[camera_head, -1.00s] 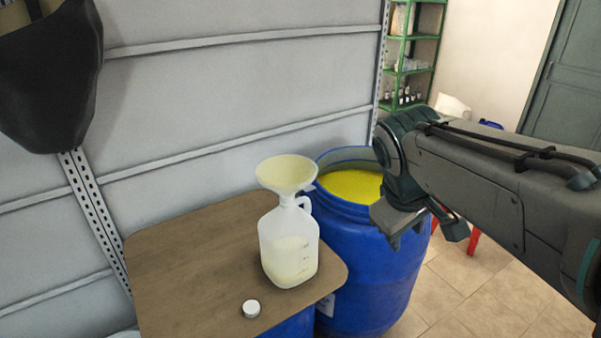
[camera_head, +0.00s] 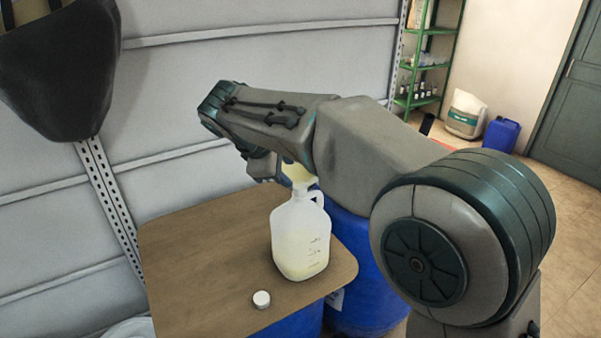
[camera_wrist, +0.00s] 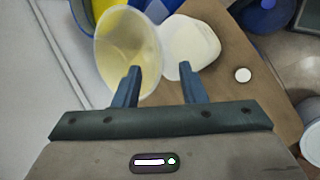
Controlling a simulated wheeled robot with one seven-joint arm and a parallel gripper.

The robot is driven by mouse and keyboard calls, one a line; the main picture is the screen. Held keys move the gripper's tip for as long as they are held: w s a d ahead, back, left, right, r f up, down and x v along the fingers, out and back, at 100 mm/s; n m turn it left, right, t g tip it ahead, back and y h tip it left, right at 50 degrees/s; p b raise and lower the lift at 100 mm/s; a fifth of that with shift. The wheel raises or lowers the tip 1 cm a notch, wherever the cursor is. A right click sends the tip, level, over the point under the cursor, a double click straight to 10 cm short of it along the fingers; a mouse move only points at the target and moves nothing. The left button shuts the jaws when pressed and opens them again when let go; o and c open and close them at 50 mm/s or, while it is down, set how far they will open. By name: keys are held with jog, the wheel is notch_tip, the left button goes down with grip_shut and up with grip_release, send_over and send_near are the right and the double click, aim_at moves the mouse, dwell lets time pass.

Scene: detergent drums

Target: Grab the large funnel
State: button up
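The large pale yellow, translucent funnel (camera_head: 298,173) sits in the mouth of a white translucent jug (camera_head: 300,240), mostly hidden behind my arm in the head view. In the wrist view the funnel's wide mouth (camera_wrist: 112,42) faces the camera, with the jug (camera_wrist: 192,44) to its right. My gripper (camera_wrist: 159,68) is open. Its left finger overlaps the inside of the funnel's mouth, and its right finger is outside the rim, over the jug's side. The rim's right edge lies between the fingers in the picture. I cannot tell whether either finger touches it.
The jug stands on a brown board (camera_head: 200,250) with a small white cap (camera_head: 261,299) near its front edge. A blue drum (camera_head: 365,290) is behind and right of it, partly hidden by my arm. The grey panelled wall (camera_head: 250,60) is close behind.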

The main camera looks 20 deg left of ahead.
aim_at(299, 181)
jog(key=p+x, duration=0.2)
jog(key=x, duration=0.5)
jog(key=shift+w+f, duration=0.2)
jog(key=shift+w, duration=0.2)
grip_shut()
